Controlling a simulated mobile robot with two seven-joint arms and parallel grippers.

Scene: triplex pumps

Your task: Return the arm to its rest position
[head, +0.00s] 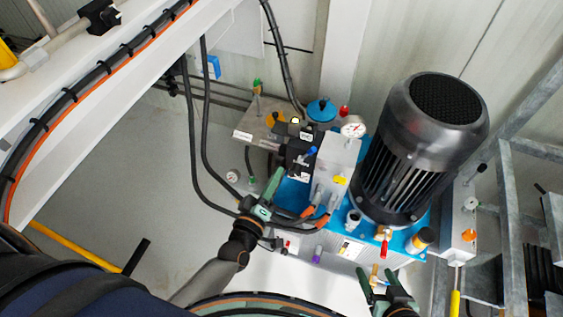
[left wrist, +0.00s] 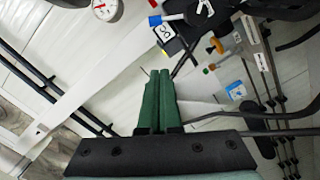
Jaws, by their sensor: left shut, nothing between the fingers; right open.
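My left gripper (head: 273,183) is in the middle of the head view, in front of the pump unit's black valve block (head: 298,152). Its green fingers are closed together with nothing between them. They also show side by side in the left wrist view (left wrist: 159,88). My right gripper (head: 378,277) is at the bottom of the head view, with its green fingers apart and empty, close to a red-handled valve (head: 384,245). Whether either gripper touches the unit cannot be told.
A large black motor (head: 420,145) stands on a blue base. Pressure gauge (head: 353,127), hoses and small coloured valves crowd around it. A grey metal frame (head: 510,190) is at the right, a white beam (head: 110,110) with cables at upper left. Grey floor (head: 140,170) at left is open.

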